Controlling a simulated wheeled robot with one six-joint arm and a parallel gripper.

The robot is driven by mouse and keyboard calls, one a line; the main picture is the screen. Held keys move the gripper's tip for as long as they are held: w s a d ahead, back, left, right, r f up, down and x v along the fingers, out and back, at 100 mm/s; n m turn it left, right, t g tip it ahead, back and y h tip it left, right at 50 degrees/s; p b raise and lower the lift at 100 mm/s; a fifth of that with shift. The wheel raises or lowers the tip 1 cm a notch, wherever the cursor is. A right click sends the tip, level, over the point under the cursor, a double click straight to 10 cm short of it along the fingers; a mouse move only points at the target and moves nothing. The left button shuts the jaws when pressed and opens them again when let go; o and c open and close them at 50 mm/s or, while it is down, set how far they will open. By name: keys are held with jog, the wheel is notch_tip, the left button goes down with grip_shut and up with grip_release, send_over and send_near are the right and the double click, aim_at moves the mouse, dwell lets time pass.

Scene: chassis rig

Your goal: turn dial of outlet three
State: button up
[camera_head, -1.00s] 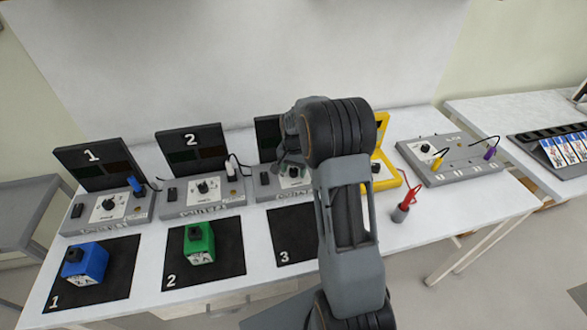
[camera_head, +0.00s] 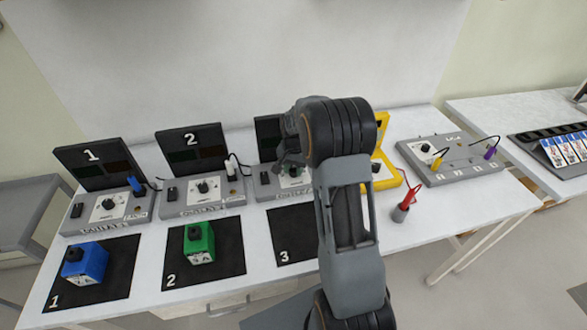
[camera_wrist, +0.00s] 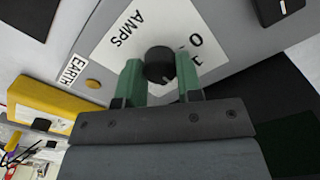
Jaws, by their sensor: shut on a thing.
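Outlet three (camera_head: 266,191) is a grey box with a dark upright panel, partly hidden behind my arm in the head view. Its black round dial (camera_wrist: 159,63) sits on a white plate marked AMPS in the wrist view. My gripper (camera_wrist: 160,76) has its green fingertips on either side of the dial and is shut on it. In the head view my gripper (camera_head: 288,168) is over the outlet's face, and the dial is hard to make out there.
Outlet two (camera_head: 203,198) and outlet one (camera_head: 108,213) stand to the left. A yellow device (camera_head: 384,180) stands close on the right, with a red plug (camera_head: 404,206) before it. Blue (camera_head: 86,264) and green (camera_head: 199,243) blocks lie on mats; mat three (camera_head: 297,233) looks bare where visible.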

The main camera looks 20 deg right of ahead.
aim_at(294, 170)
jog(key=n, duration=0.3)
jog(key=shift+n+b, duration=0.3)
jog(key=shift+n, duration=0.1)
jog(key=n, duration=0.3)
jog(key=shift+n, duration=0.4)
jog(key=n, duration=0.4)
jog(key=shift+b, duration=0.4)
jog(key=shift+n, duration=1.7)
jog(key=shift+r+n, duration=0.1)
jog(key=shift+n, duration=0.2)
jog(key=o, duration=0.9)
jog(key=shift+o, duration=0.2)
notch_tip(294, 170, up, 14)
